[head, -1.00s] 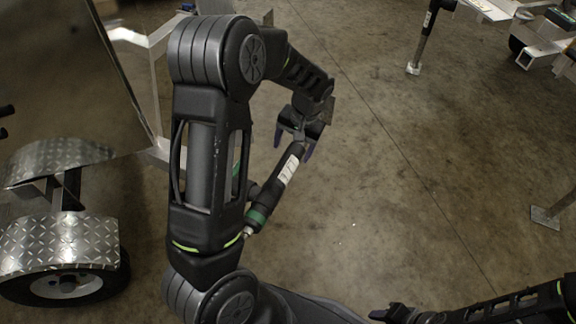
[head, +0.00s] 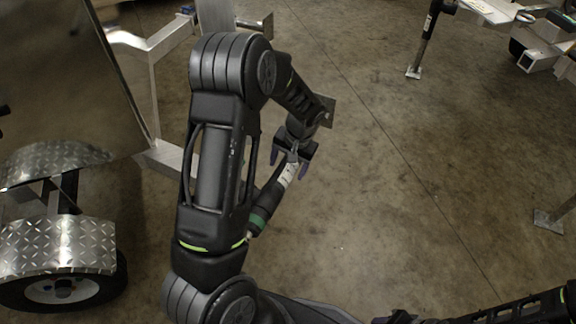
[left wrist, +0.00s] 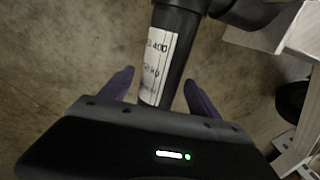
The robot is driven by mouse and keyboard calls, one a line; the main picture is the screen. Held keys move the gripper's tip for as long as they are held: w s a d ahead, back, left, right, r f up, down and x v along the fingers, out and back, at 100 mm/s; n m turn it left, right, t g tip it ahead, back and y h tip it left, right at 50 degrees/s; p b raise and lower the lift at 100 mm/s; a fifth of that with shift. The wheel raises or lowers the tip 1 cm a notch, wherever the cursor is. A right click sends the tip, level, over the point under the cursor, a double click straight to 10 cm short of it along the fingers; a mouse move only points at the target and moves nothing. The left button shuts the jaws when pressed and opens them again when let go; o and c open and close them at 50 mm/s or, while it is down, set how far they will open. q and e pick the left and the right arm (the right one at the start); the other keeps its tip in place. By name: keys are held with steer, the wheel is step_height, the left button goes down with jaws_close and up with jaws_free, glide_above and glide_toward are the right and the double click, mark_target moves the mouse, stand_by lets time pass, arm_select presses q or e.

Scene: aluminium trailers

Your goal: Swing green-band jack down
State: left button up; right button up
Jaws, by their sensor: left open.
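The green-band jack (head: 262,208) is a dark tube with a green band near its lower end and a white label. It is tilted in the head view, partly hidden by my left arm. My left gripper (head: 288,172) is open at the labelled part of the tube. In the left wrist view the jack's tube (left wrist: 165,52) runs between the two spread purple fingers, with a gap visible on each side. A flat plate (head: 328,112) shows beyond my wrist; I cannot tell whether it is the jack's foot. My right arm shows at the lower right; its jaws are unclear.
A trailer with a diamond-plate fender (head: 58,246) and wheel (head: 64,288) stands at the left, its aluminium frame (head: 160,62) behind my arm. Another jack (head: 428,38) stands at the upper right beside more trailer parts. The concrete floor (head: 410,180) between is clear.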

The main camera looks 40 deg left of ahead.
arm_select(q)
jaws_close()
stand_by(0.7)
